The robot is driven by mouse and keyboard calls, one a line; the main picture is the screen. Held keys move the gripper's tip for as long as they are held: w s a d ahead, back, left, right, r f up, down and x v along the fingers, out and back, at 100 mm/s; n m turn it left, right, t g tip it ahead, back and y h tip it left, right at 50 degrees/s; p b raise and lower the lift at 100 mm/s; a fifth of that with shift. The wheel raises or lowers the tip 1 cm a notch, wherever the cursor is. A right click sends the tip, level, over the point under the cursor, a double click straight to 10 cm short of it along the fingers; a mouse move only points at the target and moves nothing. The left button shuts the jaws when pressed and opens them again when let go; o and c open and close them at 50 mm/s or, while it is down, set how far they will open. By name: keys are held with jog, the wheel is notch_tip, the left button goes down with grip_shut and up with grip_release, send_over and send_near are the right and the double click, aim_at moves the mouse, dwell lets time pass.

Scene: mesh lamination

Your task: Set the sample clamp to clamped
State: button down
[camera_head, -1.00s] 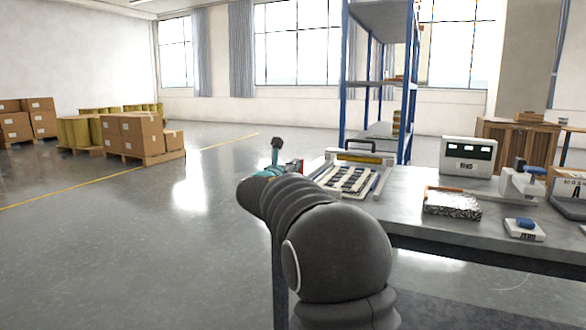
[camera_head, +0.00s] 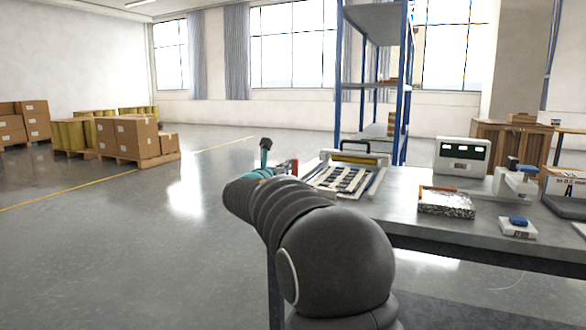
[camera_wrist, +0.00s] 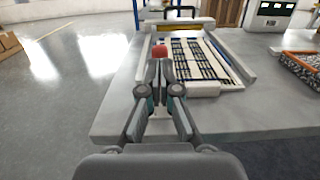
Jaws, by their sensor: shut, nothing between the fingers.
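A white frame (camera_head: 369,192) with dark mesh strips (camera_head: 341,180) lies at the left end of the grey table. It also shows in the wrist view (camera_wrist: 238,68), right of my fingers. A red knob (camera_wrist: 159,51) stands at the frame's left side, just beyond my fingertips. It looks like the clamp's handle, but its setting cannot be read. My gripper (camera_wrist: 160,72) has its fingers together and empty, its tips close under the knob in the picture; contact cannot be told. In the head view my arm hides most of the gripper, and a red part (camera_head: 294,166) shows beside it.
On the table (camera_head: 405,218) to the right are a speckled block (camera_head: 446,205), a display box (camera_head: 462,156), a blue-topped device (camera_head: 518,226) and a white stand (camera_head: 510,183). A blue-posted shelf (camera_head: 372,85) stands behind. Open floor (camera_head: 130,235) lies left.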

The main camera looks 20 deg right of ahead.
jog(key=s+a+r, duration=0.5)
jog(key=r, duration=0.2)
jog(key=shift+s+a+p, duration=0.15)
jog(key=shift+a+p, duration=0.2)
jog(key=s+f+m+g+y, duration=0.3)
jog(key=s+f+m, duration=0.3)
jog(key=f, duration=0.4)
jog(key=s+f+m+g+y, duration=0.25)
jog(key=s+f+m, duration=0.25)
jog(key=f+m, duration=0.3)
jog(key=s+a+f+m+y, duration=0.2)
jog(key=s+f+m, duration=0.1)
jog(key=s, duration=0.7)
jog(key=s+a+f+m+g+y, duration=0.1)
jog(key=s+a+f+m+y, duration=0.2)
jog(key=s, duration=0.7)
jog(key=s+a+f+m+g+y, duration=0.1)
jog(key=s+a+f+m+y, duration=0.1)
jog(key=s+m, duration=0.4)
jog(key=s+a+f, duration=0.1)
jog(key=s+f, duration=0.1)
jog(key=s, duration=0.2)
jog(key=shift+s+f+m+y, duration=0.35)
jog(key=shift+m, duration=0.05)
